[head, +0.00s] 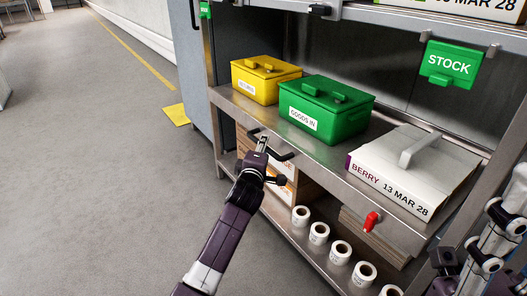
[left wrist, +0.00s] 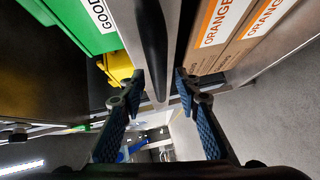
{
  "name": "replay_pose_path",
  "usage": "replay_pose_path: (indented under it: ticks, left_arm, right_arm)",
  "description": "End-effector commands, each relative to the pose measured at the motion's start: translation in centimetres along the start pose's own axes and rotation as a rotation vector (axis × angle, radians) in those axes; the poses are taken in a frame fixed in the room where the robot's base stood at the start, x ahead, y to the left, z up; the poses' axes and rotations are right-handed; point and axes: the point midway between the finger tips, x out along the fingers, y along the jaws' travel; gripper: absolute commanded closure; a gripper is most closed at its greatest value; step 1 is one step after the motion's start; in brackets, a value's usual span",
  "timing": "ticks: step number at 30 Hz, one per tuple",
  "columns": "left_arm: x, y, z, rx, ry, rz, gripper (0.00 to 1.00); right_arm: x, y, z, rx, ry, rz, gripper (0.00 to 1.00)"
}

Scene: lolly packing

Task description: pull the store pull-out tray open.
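The store pull-out tray (head: 325,169) is a steel shelf with a black bar handle (head: 284,156) on its front edge. It appears level with the rack's front, as far as I can tell. My left gripper (head: 262,144) is at the handle, covering its middle. In the left wrist view the gripper (left wrist: 161,78) is open, and the dark handle (left wrist: 151,45) runs into the gap between the fingers. I cannot tell whether either finger touches it. Part of my right arm (head: 487,258) shows at the lower right; its fingers are not clear.
A yellow box (head: 252,88), a green GOODS IN box (head: 345,126) and a white BERRY carton (head: 440,166) stand on the tray. Label rolls (head: 319,233) and orange-labelled cartons (left wrist: 210,58) are below. The floor at left is clear.

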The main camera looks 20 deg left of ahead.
Motion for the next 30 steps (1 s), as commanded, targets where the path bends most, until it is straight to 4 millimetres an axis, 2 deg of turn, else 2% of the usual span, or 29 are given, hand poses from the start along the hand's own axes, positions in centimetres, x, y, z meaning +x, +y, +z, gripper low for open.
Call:
replay_pose_path:
  ticks: [4, 12, 14, 21, 30]
  left_arm:
    - [0.99, -0.04, -0.05, 0.001, 0.001, 0.000, 0.70]
    - [1.12, 0.02, -0.04, 0.001, 0.000, 0.000, 0.70]
    - [1.11, 0.02, -0.04, 0.001, 0.000, 0.000, 0.74]
    - [1.10, 0.00, -0.04, 0.001, 0.000, 0.000, 1.00]
    - [1.09, -0.04, -0.03, 0.001, 0.000, -0.001, 1.00]
  right_arm:
    - [0.14, -0.05, -0.03, -0.002, 0.013, -0.005, 0.60]
    - [0.28, -0.06, -0.02, -0.002, 0.015, -0.006, 0.60]
    - [0.28, -0.06, -0.02, -0.002, 0.015, -0.006, 0.60]
    - [0.27, -0.06, -0.02, -0.002, 0.015, -0.006, 0.60]
    - [0.26, -0.06, -0.01, -0.002, 0.015, -0.006, 0.60]
